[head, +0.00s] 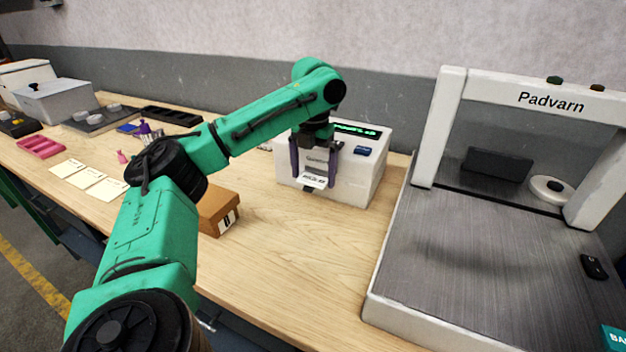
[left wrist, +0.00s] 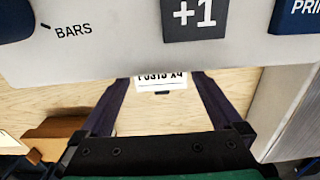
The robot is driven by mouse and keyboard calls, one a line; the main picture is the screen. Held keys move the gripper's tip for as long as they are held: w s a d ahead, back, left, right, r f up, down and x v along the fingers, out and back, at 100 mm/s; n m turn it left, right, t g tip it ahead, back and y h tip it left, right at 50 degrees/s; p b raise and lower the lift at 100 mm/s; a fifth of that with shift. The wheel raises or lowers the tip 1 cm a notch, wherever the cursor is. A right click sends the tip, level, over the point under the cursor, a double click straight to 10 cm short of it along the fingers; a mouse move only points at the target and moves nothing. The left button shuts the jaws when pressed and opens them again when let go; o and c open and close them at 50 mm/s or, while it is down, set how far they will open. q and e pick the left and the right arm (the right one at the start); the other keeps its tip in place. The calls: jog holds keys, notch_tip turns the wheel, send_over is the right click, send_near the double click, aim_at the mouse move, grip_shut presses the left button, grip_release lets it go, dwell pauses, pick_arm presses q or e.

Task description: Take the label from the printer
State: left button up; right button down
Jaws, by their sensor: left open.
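The printer (head: 355,181) is a white box with a green lit display and a blue button, near the back of the bench. A white label (head: 313,181) with black print sticks out low at its front. My left gripper (head: 312,173) is at the printer's front, pointing down, its two dark purple fingers open on either side of the label. In the left wrist view the label (left wrist: 163,82) shows between the fingers, partly covered by the printer's edge (left wrist: 120,65). I cannot tell whether either finger touches it. My right gripper is not in view.
A brown box (head: 218,212) stands on the bench left of the printer. A large white-framed machine marked Padvarn (head: 452,110) stands to the right. Paper cards (head: 104,188), a pink tray (head: 40,147) and grey boxes lie to the left. The bench front (head: 290,265) is clear.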

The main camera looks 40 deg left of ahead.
pick_arm(q)
jog(key=c, duration=1)
jog(key=shift+c, duration=0.2)
